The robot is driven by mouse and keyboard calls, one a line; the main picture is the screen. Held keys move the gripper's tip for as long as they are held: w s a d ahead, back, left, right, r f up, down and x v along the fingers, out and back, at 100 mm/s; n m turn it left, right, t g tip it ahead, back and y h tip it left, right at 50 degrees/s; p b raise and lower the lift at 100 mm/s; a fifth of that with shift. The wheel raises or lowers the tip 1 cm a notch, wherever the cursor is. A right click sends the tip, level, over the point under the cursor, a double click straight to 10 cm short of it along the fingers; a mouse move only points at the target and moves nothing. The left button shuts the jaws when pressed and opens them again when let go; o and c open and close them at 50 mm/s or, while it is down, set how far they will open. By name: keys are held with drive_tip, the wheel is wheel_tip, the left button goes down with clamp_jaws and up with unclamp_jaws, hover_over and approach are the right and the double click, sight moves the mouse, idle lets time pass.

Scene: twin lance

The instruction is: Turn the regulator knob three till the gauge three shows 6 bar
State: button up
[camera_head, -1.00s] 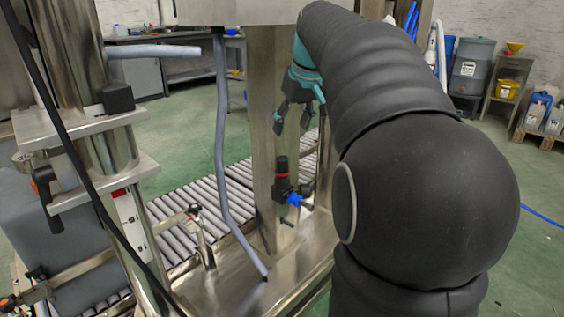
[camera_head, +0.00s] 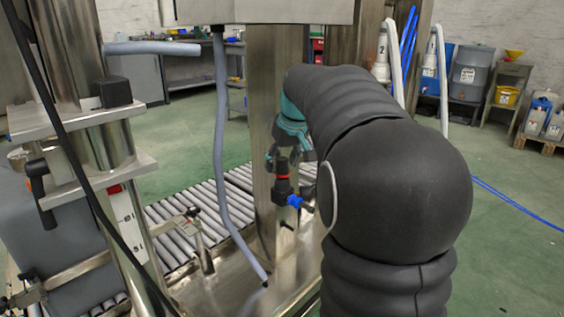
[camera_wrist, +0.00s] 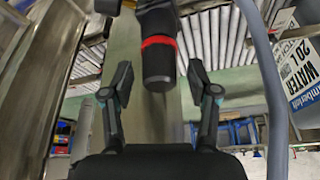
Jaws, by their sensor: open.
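The regulator knob (camera_head: 282,166) is a dark upright cylinder with a red ring below it, on a dark body with a blue fitting, beside a steel post. In the wrist view the black knob (camera_wrist: 158,64) points toward my gripper, with the red ring beyond it. My gripper (camera_wrist: 159,78) is open, one finger on each side of the knob, with gaps between knob and fingers. In the head view my gripper (camera_head: 276,158) is by the knob and partly hidden. No gauge face or knob number is readable, so I cannot read the pressure.
A steel post (camera_head: 268,70) stands behind the regulator. A grey hose (camera_head: 219,130) hangs left of it, over a roller conveyor (camera_head: 175,217). A canister labelled WATER (camera_wrist: 296,75) shows at the right of the wrist view. Green floor (camera_head: 500,230) is free at right.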

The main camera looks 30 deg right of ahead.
clamp_jaws()
drive_tip(key=shift+m+h+p, duration=0.3)
drive_tip(key=shift+m+p, duration=0.05)
drive_tip(key=shift+m, duration=0.45)
unclamp_jaws()
drive_tip(key=shift+r, duration=0.1)
drive_tip(key=v, duration=1.1)
drive_tip(key=shift+s+r, duration=0.15)
drive_tip(key=shift+r, duration=0.25)
